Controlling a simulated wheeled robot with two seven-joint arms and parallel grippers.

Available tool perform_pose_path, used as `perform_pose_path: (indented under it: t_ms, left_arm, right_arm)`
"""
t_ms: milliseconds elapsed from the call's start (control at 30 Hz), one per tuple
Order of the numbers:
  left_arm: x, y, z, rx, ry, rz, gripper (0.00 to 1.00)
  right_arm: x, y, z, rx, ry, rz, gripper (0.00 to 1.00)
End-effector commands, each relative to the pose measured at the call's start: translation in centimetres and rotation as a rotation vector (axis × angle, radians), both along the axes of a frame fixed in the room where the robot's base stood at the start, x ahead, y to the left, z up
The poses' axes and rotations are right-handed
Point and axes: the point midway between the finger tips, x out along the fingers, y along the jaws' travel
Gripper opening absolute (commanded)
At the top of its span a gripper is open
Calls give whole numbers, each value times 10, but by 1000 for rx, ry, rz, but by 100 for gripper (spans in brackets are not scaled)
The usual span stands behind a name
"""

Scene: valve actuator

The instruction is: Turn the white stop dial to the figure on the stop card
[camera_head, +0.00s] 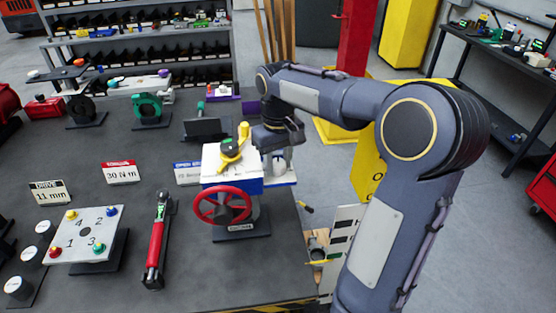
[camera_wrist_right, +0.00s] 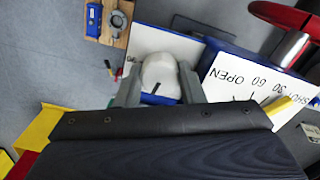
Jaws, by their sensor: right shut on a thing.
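The white stop dial (camera_wrist_right: 160,70) sits between the two fingers of my right gripper (camera_wrist_right: 160,82) in the right wrist view, with a dark mark on its near side. The gripper is shut on it. In the head view my right gripper (camera_head: 280,147) is at the right side of the valve actuator (camera_head: 213,162) and mostly hides the dial. The stop card (camera_head: 187,173) stands left of the actuator with a blue header; its figure is too small to read surely. My left gripper is not in view.
The actuator has a yellow pointer (camera_head: 236,147) on top and a red handwheel (camera_head: 221,205) in front. A red torque wrench (camera_head: 158,240) and a numbered white plate (camera_head: 88,234) lie to the left. The wrist view shows a scale plate (camera_wrist_right: 245,85) reading SHUT, 30, 60, OPEN.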

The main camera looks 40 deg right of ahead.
Motion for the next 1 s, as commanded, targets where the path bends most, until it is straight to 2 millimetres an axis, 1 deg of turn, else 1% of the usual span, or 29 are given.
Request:
perform_pose_path:
  t_ms: [167, 200, 333, 367, 833, 933, 1000]
  left_arm:
    - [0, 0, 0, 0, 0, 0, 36]
    - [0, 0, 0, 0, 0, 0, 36]
    - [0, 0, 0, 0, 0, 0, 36]
    - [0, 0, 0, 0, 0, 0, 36]
    - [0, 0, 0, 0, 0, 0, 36]
    - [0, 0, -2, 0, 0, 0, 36]
    - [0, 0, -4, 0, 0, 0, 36]
  right_arm:
    - [1, 0, 1, -1, -4, -1, 13]
    - [1, 0, 1, -1, -4, -1, 38]
    - [0, 0, 1, 0, -3, -2, 55]
    - [0, 0, 1, 0, -3, -2, 57]
    - [0, 1, 0, 1, 1, -7, 57]
    - [0, 1, -1, 1, 1, -47, 57]
    - [0, 1, -1, 1, 0, -105, 57]
